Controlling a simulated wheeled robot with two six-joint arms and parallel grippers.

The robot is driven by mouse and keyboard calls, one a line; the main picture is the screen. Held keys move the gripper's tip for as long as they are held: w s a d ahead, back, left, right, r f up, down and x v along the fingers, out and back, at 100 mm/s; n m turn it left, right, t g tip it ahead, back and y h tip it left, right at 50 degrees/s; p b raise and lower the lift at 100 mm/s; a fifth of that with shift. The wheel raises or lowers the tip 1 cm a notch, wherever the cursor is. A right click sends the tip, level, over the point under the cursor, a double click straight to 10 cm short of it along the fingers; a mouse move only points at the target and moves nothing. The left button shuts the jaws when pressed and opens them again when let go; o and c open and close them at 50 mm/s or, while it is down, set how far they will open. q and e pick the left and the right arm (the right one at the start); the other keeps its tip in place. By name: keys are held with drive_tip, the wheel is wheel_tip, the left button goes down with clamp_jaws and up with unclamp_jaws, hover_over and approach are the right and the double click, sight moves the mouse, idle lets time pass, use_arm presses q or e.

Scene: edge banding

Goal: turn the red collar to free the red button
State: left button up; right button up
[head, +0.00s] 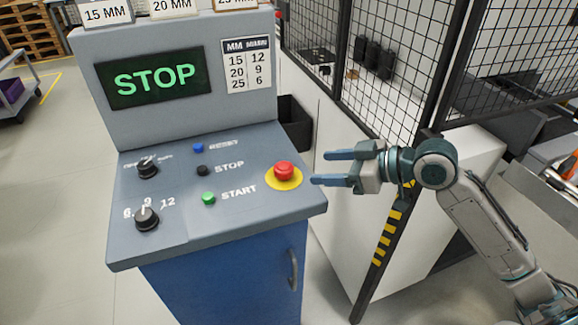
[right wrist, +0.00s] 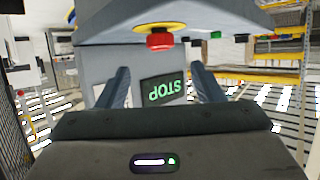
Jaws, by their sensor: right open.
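The red button (head: 284,171) with its red collar sits on a yellow disc (head: 284,184) at the right of the sloped grey control panel (head: 245,218). My right gripper (head: 318,168) is open and empty, just to the right of the button, its fingers pointing left toward it. It does not touch the button. In the right wrist view the button (right wrist: 160,41) shows upside down, beyond and above the two spread fingers (right wrist: 163,85). Whether the collar is turned cannot be told. My left gripper is in neither view.
The panel also bears a blue button (head: 198,148), a black stop button (head: 202,171), a green start button (head: 208,198) and two black knobs (head: 147,218). The display (head: 155,79) reads STOP. A mesh fence (head: 395,75) stands behind my right arm.

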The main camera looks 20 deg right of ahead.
sight(290, 168)
drive_tip(key=shift+w+a+f, duration=0.2)
drive_tip(key=shift+w+a, duration=0.25)
drive_tip(key=shift+a, duration=0.05)
drive_tip(key=shift+w+a+f, duration=0.15)
drive_tip(key=shift+w+a, duration=0.15)
drive_tip(key=shift+p+x, duration=1)
drive_tip(key=shift+x, duration=2.2)
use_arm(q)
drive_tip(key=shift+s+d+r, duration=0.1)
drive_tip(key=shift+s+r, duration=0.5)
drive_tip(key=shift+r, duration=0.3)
use_arm(e)
drive_tip(key=shift+w+a+f, duration=0.3)
drive_tip(key=c, duration=1)
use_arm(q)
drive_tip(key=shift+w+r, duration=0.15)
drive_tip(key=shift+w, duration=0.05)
